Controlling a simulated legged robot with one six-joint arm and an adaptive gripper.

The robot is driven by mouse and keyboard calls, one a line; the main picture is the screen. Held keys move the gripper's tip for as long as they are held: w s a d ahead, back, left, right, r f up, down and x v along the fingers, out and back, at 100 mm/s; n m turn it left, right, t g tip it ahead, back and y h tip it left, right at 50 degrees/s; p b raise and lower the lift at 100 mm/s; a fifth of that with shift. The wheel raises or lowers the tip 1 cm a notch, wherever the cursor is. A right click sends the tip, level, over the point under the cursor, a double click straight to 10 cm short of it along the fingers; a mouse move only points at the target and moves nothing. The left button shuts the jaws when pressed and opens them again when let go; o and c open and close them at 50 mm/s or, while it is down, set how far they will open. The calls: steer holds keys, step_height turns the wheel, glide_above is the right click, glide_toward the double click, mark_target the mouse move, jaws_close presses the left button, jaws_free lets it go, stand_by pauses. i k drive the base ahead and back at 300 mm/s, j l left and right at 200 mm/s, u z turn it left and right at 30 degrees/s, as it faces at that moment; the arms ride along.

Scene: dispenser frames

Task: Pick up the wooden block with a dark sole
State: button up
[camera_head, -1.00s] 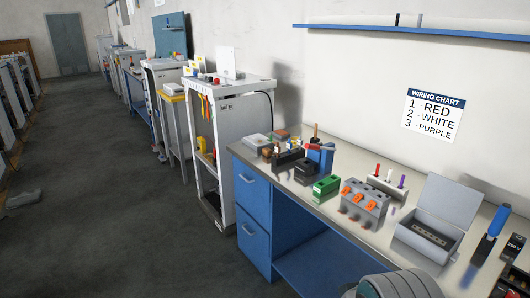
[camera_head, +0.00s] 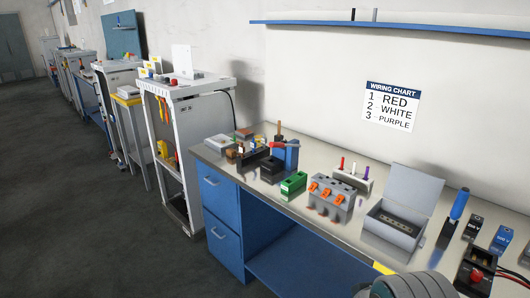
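A small brown block (camera_head: 244,134) lies near the back left of the workbench, beside a grey box; it may be the wooden block, but it is too small to tell whether its sole is dark. Other small brown and tan items stand just in front of it, by a dark holder (camera_head: 258,160). My gripper is not in view; a rounded grey part of my own body shows at the bottom edge, right of the middle.
The workbench (camera_head: 330,228) also holds a green box (camera_head: 293,183), a grey box with orange switches (camera_head: 330,197), an open grey box (camera_head: 392,228) and a blue-handled tool (camera_head: 459,205). A white rack (camera_head: 187,97) stands left of it. The floor at left is clear.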

mark_target(231, 153)
steer(key=i+j+z, duration=0.2)
steer(key=z, duration=0.3)
steer(key=i+j+z, duration=0.1)
steer(key=j+z, duration=0.35)
steer(key=i+j+z, duration=0.1)
steer(key=j+z, duration=0.2)
steer(key=z, duration=0.2)
steer(key=j+z, duration=0.2)
steer(key=j, duration=0.5)
steer(key=j+z, duration=0.25)
steer(key=j, duration=0.45)
steer(key=k+j+z, duration=0.2)
steer(key=j, duration=2.55)
steer(key=i+j, duration=0.2)
steer(key=j, duration=0.25)
